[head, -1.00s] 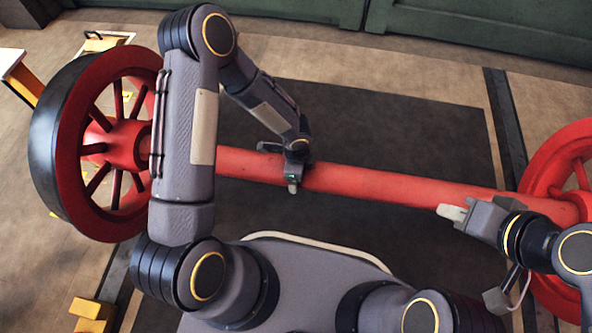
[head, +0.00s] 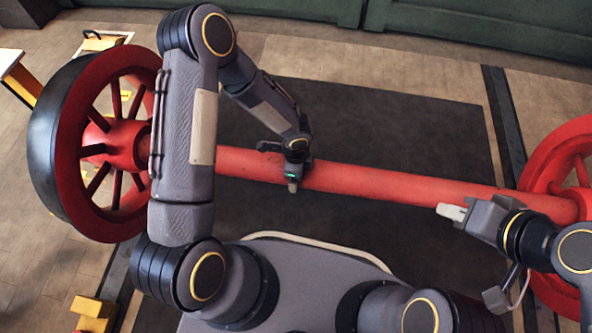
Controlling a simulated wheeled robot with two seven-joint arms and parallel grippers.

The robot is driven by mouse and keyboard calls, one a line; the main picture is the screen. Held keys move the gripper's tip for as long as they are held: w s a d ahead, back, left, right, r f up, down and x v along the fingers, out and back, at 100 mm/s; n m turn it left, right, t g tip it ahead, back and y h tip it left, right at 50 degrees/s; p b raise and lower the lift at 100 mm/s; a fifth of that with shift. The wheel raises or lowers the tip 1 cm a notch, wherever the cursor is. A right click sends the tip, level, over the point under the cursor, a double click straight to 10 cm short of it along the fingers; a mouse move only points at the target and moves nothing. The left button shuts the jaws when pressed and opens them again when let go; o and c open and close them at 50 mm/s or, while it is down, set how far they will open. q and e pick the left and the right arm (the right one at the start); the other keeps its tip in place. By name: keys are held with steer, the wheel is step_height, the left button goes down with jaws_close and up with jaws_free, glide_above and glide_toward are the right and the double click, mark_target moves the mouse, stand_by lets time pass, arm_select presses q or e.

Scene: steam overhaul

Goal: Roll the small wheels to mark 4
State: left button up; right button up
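A red wheelset spans the head view: a spoked left wheel (head: 112,145) with a black tread, a long red axle (head: 400,186) and a right wheel (head: 562,160) cut off by the picture edge. My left gripper (head: 293,184) is at the axle, left of its middle, with its fingers pointing down at the front side; whether they are open or shut is hidden. My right gripper (head: 450,212) is just in front of the axle's right part, its pale fingertips pointing left; I cannot make out a gap between them. No mark number is readable.
Dark rails run beneath the wheels; the right one (head: 503,115) shows behind the axle. A dark floor panel (head: 400,130) lies clear between them. Yellow blocks (head: 92,312) sit at the lower left. Green cabinets (head: 480,30) stand at the back.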

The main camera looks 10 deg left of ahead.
arm_select(q)
steer(key=shift+s+b, duration=0.85)
steer(key=shift+s, duration=0.55)
stand_by(1.0)
steer(key=shift+s+d+b, duration=0.1)
steer(key=shift+s+b, duration=0.2)
steer(key=shift+b, duration=0.05)
stand_by(0.5)
steer(key=shift+s+b, duration=0.3)
steer(key=shift+s, duration=0.25)
stand_by(0.4)
steer(key=shift+w, duration=0.3)
stand_by(0.9)
steer(key=o, duration=1.5)
steer(key=shift+s, duration=0.1)
step_height(320, 180, up, 8)
steer(key=p, duration=0.4)
steer(key=shift+f, duration=0.1)
